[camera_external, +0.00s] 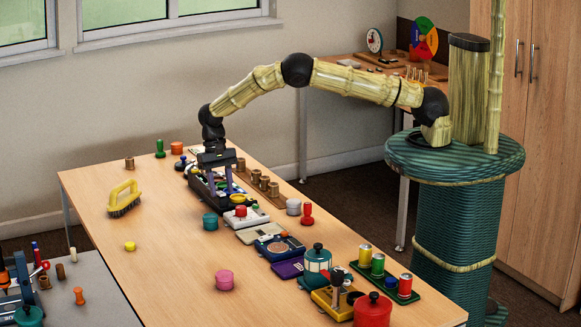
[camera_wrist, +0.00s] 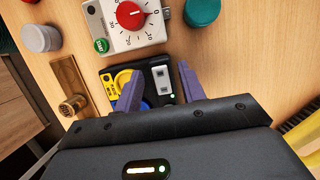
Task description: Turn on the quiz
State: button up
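The quiz seems to be a dark box (camera_wrist: 109,74) with yellow and blue parts on its face. A pale switch (camera_wrist: 162,78) sits on a dark panel at its right side, with a small lit green light (camera_wrist: 172,96) by it. In the external view the box (camera_external: 196,181) lies partly hidden under my gripper. My gripper (camera_wrist: 160,73) is open, its two purple fingers apart on either side of the switch panel, with nothing held between them. It points down at the box in the external view (camera_external: 221,184). I cannot tell whether the fingers touch it.
A white timer (camera_wrist: 149,36) with a red dial stands just beyond the box. A teal round pot (camera_wrist: 202,11), a grey pot (camera_wrist: 40,38) and a wooden strip with a brass knob (camera_wrist: 74,101) are around it.

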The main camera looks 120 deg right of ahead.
jog(key=b+v, duration=0.1)
jog(key=v, duration=1.6)
jog(key=shift+r, duration=0.15)
jog(key=s+a+r+n+h+p, duration=0.1)
jog(key=s+a+r+n, duration=0.15)
jog(key=a, duration=0.45)
jog(key=s+a+r+n+h+p, duration=0.1)
jog(key=a+r+n, duration=0.15)
jog(key=a, duration=0.45)
jog(key=s+a+r+n+p, duration=0.1)
jog(key=s+a+r+n, duration=0.15)
jog(key=a, duration=0.45)
jog(key=s+a+n+t+h+p, duration=0.1)
jog(key=s+a+n+t, duration=0.1)
jog(key=s+a+n, duration=0.8)
jog(key=s+a, duration=0.5)
jog(key=s, duration=0.2)
jog(key=shift+t+p, duration=0.3)
